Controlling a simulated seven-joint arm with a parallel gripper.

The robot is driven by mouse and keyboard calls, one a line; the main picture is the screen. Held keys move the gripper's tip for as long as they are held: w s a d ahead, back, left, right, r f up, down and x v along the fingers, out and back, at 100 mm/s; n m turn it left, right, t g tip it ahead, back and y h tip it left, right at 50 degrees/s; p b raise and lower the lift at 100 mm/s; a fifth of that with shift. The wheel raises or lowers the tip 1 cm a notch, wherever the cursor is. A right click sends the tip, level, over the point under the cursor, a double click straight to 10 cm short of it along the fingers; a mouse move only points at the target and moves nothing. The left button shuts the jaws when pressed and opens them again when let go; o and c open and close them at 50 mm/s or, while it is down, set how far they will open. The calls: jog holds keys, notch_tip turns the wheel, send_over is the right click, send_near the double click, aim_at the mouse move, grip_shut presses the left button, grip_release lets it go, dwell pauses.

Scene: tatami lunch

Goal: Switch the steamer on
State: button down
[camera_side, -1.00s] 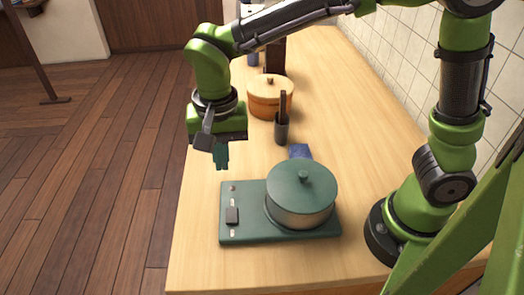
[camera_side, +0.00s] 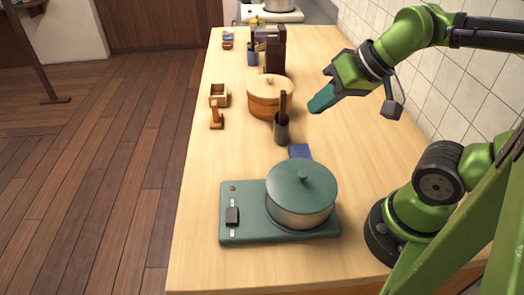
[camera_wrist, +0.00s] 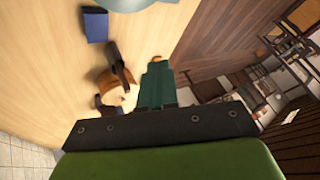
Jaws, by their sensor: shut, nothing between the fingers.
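The steamer is a green base (camera_side: 255,232) with a round green-lidded pot (camera_side: 302,190) on its right part, near the front of the counter. A dark switch (camera_side: 232,215) sits on the base's left part, with pale marks above and below it and a small dull reddish spot (camera_side: 233,188) behind it. I cannot tell which way the switch is set. My gripper (camera_side: 316,106) is shut and empty, tilted down-left in the air behind the steamer, well apart from it. Its teal fingers also show in the wrist view (camera_wrist: 157,82), where the switch is not visible.
Behind the steamer are a blue item (camera_side: 300,152), a dark cup with a utensil (camera_side: 282,128) and a lidded wooden tub (camera_side: 265,100). Small wooden items (camera_side: 216,118) stand at the left edge. A tiled wall (camera_side: 400,50) bounds the right. The counter's left front is clear.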

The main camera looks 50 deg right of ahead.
jog(key=w+a+f+g, duration=0.4)
jog(key=w+a+g, duration=0.1)
jog(key=a, duration=0.4)
jog(key=m+g+h, duration=0.1)
jog(key=m+g, duration=0.2)
jog(key=m, duration=0.2)
send_over(232, 220)
jog(key=w+d, duration=0.2)
notch_tip(232, 220, down, 3)
jog(key=f, duration=0.4)
jog(key=s+a+f, duration=0.1)
jog(key=f, duration=0.8)
jog(key=shift+s+a+f, duration=0.25)
jog(key=shift+a+f, duration=0.05)
jog(key=shift+f, duration=0.1)
